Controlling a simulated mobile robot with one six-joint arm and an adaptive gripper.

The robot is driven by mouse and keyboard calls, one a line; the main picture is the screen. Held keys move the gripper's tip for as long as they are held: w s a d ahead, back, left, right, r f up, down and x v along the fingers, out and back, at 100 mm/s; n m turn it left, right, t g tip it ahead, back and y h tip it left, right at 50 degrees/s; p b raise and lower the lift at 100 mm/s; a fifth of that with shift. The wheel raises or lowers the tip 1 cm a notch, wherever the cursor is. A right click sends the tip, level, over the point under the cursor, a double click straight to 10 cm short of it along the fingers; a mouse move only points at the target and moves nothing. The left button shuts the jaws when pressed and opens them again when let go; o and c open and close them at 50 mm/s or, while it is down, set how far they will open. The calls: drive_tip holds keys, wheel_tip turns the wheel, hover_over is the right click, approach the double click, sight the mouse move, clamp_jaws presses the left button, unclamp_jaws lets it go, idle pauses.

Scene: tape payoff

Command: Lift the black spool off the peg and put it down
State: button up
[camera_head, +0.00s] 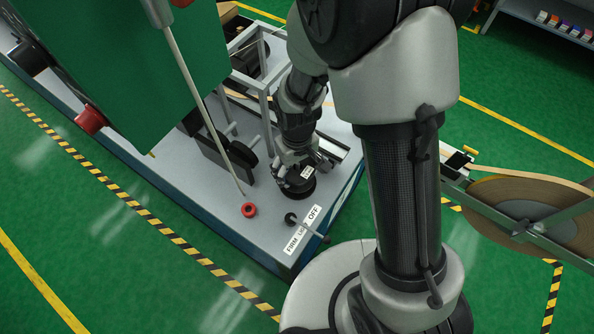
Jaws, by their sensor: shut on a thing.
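My gripper (290,168) points down over the grey machine bed, near its front end. It is shut on the black spool (297,190), a dark round piece just below the fingers. The gripper and arm hide the upper part of the spool. I cannot make out the peg under it, nor whether the spool touches the bed.
A black-ended lever (291,218) and a white label (303,230) are in front. A green cabinet (130,60) stands left; a large tan reel (535,205) is right.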

wheel_tip(320, 180, up, 18)
drive_tip(key=p, duration=0.5)
drive_tip(key=shift+f, duration=0.1)
